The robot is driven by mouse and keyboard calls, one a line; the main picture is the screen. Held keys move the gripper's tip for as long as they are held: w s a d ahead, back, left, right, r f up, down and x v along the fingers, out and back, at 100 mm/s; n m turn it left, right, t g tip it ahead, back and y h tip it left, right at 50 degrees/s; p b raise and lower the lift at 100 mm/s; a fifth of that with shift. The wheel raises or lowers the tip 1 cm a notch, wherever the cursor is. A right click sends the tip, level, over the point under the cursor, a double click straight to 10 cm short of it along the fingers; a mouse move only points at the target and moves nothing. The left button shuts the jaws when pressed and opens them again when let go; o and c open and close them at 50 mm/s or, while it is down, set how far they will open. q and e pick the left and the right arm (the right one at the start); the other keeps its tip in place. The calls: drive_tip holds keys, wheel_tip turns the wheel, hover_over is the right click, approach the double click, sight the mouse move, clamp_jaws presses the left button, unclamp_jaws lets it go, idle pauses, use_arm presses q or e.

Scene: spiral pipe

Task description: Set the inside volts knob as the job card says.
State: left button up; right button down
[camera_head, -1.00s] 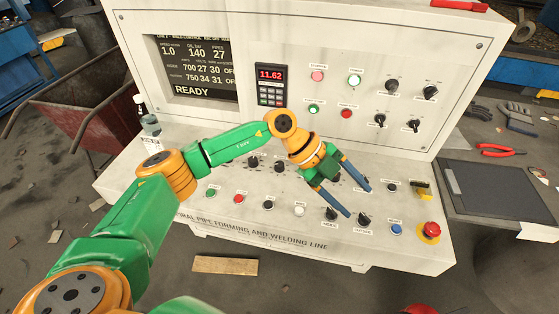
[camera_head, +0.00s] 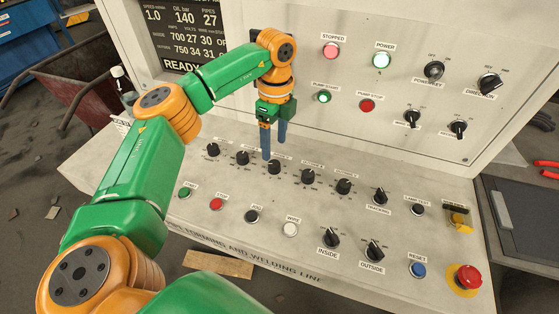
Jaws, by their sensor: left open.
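A row of black knobs crosses the sloped desk of the console. The small labels above them are too blurred to tell which one is the inside volts knob. My left gripper (camera_head: 273,150) is open, pointing down, with its two blue fingers just above and behind the third knob from the left (camera_head: 274,168). Whether the fingers touch that knob is unclear. The screen (camera_head: 185,32) is partly cut off and shows an inside row reading 700 27 30. No job card is recognisable in view. My right gripper is out of view.
Other row knobs (camera_head: 242,158) and (camera_head: 307,176) stand close on either side. The INSIDE (camera_head: 331,237) and OUTSIDE (camera_head: 375,250) switches, several buttons and a red emergency stop (camera_head: 467,277) are nearer. The upright panel (camera_head: 330,120) rises behind the gripper.

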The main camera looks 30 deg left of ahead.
sight(274, 163)
use_arm(q)
wheel_tip(274, 163, down, 6)
drive_tip(key=shift+s+f+p, duration=0.15)
drive_tip(key=shift+f+p, duration=0.05)
drive_tip(key=shift+p, duration=0.45)
clamp_jaws()
